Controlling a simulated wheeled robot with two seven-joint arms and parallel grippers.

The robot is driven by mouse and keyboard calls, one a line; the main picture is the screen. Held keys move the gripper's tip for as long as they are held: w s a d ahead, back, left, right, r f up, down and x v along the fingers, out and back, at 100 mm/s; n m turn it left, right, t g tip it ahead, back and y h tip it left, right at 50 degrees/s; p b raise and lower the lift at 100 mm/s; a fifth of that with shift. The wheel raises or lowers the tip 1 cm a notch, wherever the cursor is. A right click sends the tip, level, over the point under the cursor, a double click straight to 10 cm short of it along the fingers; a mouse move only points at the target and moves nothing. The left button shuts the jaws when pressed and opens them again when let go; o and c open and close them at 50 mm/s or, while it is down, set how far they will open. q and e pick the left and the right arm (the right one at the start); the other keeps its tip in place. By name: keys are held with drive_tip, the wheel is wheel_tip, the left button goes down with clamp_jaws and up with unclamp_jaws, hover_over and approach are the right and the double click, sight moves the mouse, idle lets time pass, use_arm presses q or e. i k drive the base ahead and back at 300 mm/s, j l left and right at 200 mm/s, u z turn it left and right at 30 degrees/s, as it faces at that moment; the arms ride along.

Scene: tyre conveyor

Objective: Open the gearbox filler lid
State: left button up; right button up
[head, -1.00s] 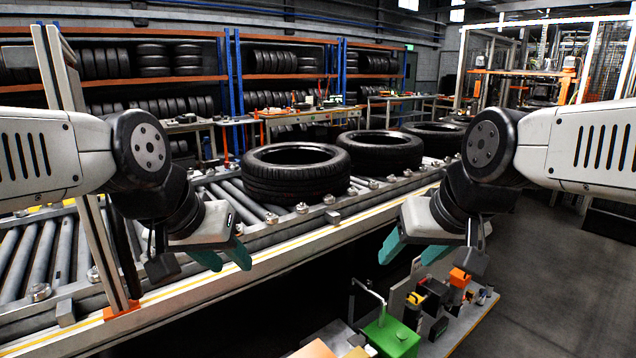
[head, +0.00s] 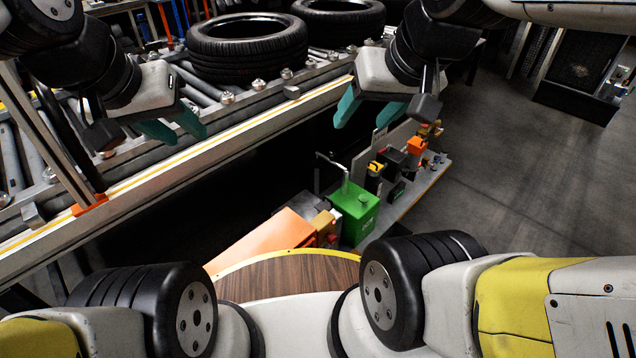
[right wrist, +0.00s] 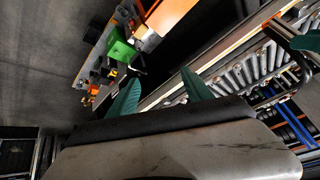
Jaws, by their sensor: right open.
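A green box (head: 354,212) with a thin pale bent pipe (head: 335,162) stands low beside the conveyor. An orange sloping cover (head: 265,240) lies to its left. I cannot tell which part is the gearbox filler lid. The green box also shows in the right wrist view (right wrist: 120,47), as does the orange cover (right wrist: 168,14). My right gripper (head: 368,112) is open and empty, above and away from the green box; its two teal fingers (right wrist: 162,92) stand apart in the right wrist view. My left gripper (head: 173,130) is open and empty in front of the conveyor edge.
The roller conveyor (head: 240,128) runs diagonally at left and carries tyres (head: 247,50). A low bench (head: 425,185) holds several small boxes behind the green box. My own base and arm links fill the bottom. The floor (head: 535,190) at right is clear.

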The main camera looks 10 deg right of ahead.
sight(323, 205)
drive_tip(key=u, duration=0.85)
drive_tip(key=l+u, duration=0.8)
drive_tip(key=k+l+u, duration=0.15)
drive_tip(key=l+u, duration=0.15)
drive_tip(key=u, duration=0.15)
drive_tip(key=k+l+u, duration=0.15)
drive_tip(key=l+u, duration=0.25)
drive_tip(key=k+l+u, duration=0.35)
drive_tip(key=k+l, duration=1.1)
drive_tip(key=l, duration=0.15)
